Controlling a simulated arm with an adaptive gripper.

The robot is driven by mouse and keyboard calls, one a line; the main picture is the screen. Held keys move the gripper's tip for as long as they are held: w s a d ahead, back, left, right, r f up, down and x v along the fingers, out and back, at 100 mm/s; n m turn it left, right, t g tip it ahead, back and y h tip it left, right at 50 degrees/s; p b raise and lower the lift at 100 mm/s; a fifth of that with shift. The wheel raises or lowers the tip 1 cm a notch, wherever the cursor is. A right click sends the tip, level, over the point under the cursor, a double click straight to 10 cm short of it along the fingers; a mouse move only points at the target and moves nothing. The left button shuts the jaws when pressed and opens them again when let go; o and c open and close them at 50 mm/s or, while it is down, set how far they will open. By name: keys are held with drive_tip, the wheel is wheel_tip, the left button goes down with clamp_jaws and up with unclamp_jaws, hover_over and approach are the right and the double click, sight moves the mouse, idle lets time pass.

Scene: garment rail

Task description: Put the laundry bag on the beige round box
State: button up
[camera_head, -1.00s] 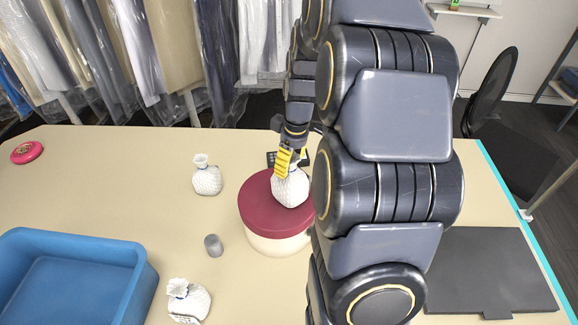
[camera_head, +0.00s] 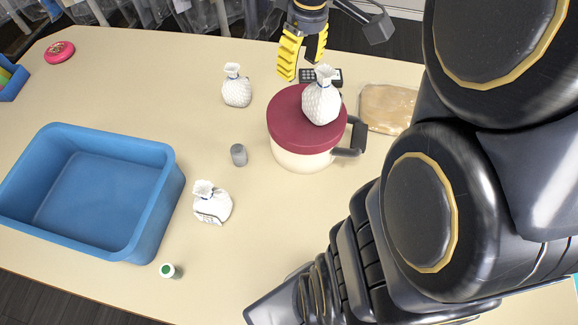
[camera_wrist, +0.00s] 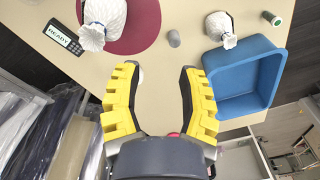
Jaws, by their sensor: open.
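The beige round box (camera_head: 300,158) has a maroon lid (camera_head: 287,115) and a dark handle on its right side. A white textured laundry bag (camera_head: 322,100) with a tied neck stands upright on the lid, right of its middle. It also shows at the top left of the wrist view (camera_wrist: 104,18). Two similar white bags are on the table: one (camera_head: 237,90) left of the box, one (camera_head: 212,205) nearer, by the blue bin. My gripper (camera_head: 300,65), yellow-padded, is open and empty, above and behind the bag on the lid, apart from it. Its open fingers also fill the wrist view (camera_wrist: 160,72).
A blue bin (camera_head: 150,150) stands at the left. A grey cylinder (camera_head: 238,155), a green-topped spool (camera_head: 168,271) and a wrapped tan package (camera_head: 385,108) are on the table. A dark device (camera_wrist: 62,36) reading READY lies behind the box. A pink disc (camera_head: 59,52) is far left.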

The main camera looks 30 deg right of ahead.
drive_tip(key=s+a+f+m+g, duration=0.2)
drive_tip(key=s+a+f, duration=0.1)
drive_tip(key=s+a, duration=1)
drive_tip(key=s, duration=0.3)
drive_tip(key=shift+s+a+m+h, duration=0.2)
drive_tip(key=shift+m+h, duration=0.1)
